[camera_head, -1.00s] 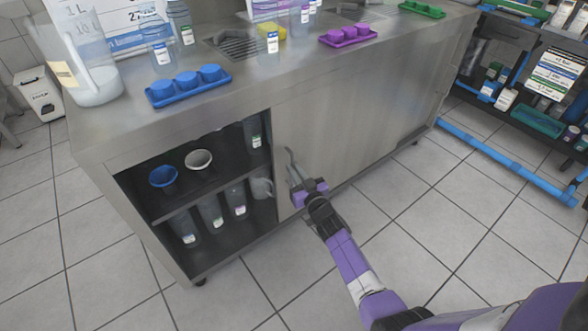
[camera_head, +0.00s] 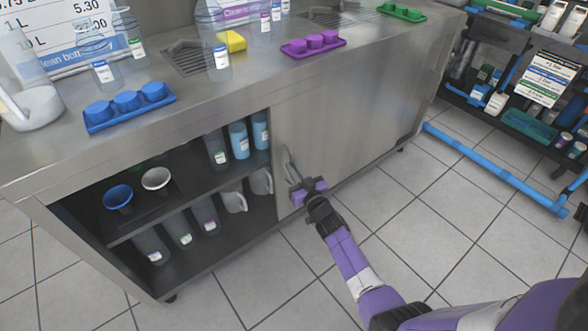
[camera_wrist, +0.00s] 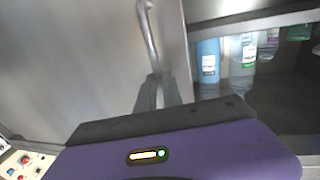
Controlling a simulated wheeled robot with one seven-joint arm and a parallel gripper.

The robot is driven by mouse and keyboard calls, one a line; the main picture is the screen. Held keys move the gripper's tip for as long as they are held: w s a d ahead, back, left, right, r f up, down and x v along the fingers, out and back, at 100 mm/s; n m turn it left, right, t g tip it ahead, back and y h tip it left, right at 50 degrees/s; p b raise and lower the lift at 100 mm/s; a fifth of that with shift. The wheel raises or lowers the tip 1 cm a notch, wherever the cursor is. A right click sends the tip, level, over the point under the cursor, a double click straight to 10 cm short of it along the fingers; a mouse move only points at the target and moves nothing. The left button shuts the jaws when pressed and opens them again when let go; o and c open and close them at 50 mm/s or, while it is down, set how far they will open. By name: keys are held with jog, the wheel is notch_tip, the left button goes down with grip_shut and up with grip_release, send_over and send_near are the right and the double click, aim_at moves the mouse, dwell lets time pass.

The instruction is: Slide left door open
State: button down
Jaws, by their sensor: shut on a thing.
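The left door (camera_head: 322,120) of the steel cabinet is a flat metal panel standing to the right of an open bay. Its curved metal handle (camera_head: 288,165) is near the door's left edge. My gripper (camera_head: 296,186) is at the handle, shut on its lower part. In the wrist view the handle (camera_wrist: 149,35) runs down between my two dark fingers (camera_wrist: 160,92), with the door panel (camera_wrist: 80,60) behind and the open bay to the right.
The open bay's shelf (camera_head: 185,195) holds cups, bottles and jugs, with bottles (camera_head: 238,140) close behind the door's left edge. The countertop carries a blue tray (camera_head: 130,106) and a purple tray (camera_head: 314,44). A blue floor pipe (camera_head: 490,160) lies right; the tiled floor in front is clear.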

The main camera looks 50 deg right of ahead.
jog(key=shift+s+d, duration=0.1)
jog(key=shift+s, duration=0.05)
jog(key=c, duration=1.6)
grip_release()
jog(key=shift+o, duration=0.5)
jog(key=p+v, duration=0.1)
jog(key=v, duration=0.6)
jog(key=shift+s+a+p, duration=0.3)
